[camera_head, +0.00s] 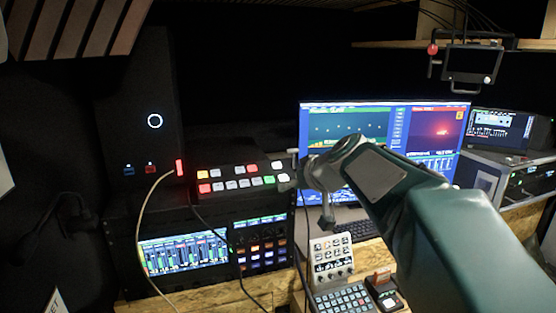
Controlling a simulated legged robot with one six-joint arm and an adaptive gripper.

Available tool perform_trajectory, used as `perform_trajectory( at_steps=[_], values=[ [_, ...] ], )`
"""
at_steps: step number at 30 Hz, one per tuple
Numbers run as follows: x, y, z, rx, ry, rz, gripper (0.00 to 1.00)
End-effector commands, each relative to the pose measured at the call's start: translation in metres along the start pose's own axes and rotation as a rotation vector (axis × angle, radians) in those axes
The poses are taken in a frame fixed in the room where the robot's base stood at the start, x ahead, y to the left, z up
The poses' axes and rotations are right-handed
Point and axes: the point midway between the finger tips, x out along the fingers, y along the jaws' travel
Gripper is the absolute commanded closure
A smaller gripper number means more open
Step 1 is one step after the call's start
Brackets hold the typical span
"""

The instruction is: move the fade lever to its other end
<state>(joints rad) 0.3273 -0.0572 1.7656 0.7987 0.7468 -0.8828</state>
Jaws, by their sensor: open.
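The switcher panel (235,179) has two rows of lit white, red and green buttons. A small pale upright piece with a flat top (293,152) at its right end looks like the fade lever; its slot and exact position are hidden or too small to tell. My gripper (311,192) is open, just right of the panel's right end and close to this piece. One grey finger hangs downward. I cannot tell whether the gripper touches the lever. My arm comes in from the lower right and covers part of the monitor.
A wide monitor (315,122) stands behind my arm. A button keypad (343,297), a knob panel (331,257) and a small box with a red top (383,284) are on the desk below. Cables (140,235) hang in front of the left rack.

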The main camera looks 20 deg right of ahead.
Motion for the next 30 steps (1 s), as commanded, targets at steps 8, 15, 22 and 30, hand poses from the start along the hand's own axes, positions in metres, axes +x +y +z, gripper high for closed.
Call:
perform_trajectory(
  at_steps=[8, 15, 22, 30],
  values=[
    [0.029, 0.087, -0.06, -0.041, 0.182, 0.045, 0.56],
    [0.036, 0.107, -0.072, -0.056, 0.225, 0.061, 0.56],
    [0.072, 0.108, -0.079, -0.056, 0.221, 0.058, 0.56],
    [0.118, 0.11, -0.09, -0.057, 0.221, 0.059, 0.56]
  ],
)
